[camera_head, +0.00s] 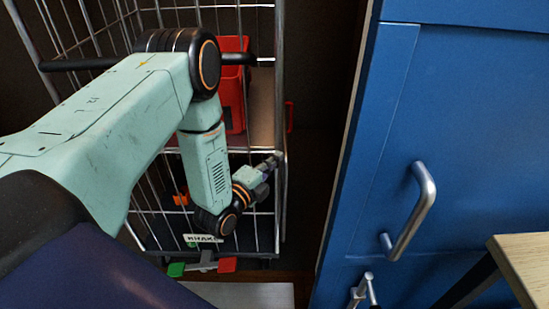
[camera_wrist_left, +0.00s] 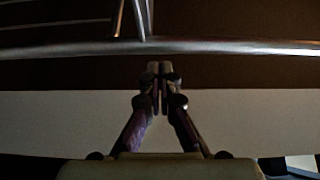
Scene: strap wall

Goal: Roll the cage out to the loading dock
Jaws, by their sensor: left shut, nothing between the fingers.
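The wire roll cage (camera_head: 281,120) stands ahead in the head view, with silver uprights and a black handle bar (camera_head: 80,63) across it. My left arm hides part of it. At its foot are a green pedal (camera_head: 176,269) and a red pedal (camera_head: 227,265), below a small white label. My left gripper (camera_head: 272,162) is shut and empty at the cage's right upright; I cannot tell if it touches. In the left wrist view, the shut fingertips (camera_wrist_left: 160,70) point at a horizontal metal bar (camera_wrist_left: 230,47). My right gripper is not clearly seen.
A red crate (camera_head: 232,95) sits on the cage's shelf. A blue door or panel (camera_head: 480,130) with a silver handle (camera_head: 424,205) stands close on the right. A wooden tabletop (camera_head: 525,262) is at lower right. A narrow dark gap separates cage and panel.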

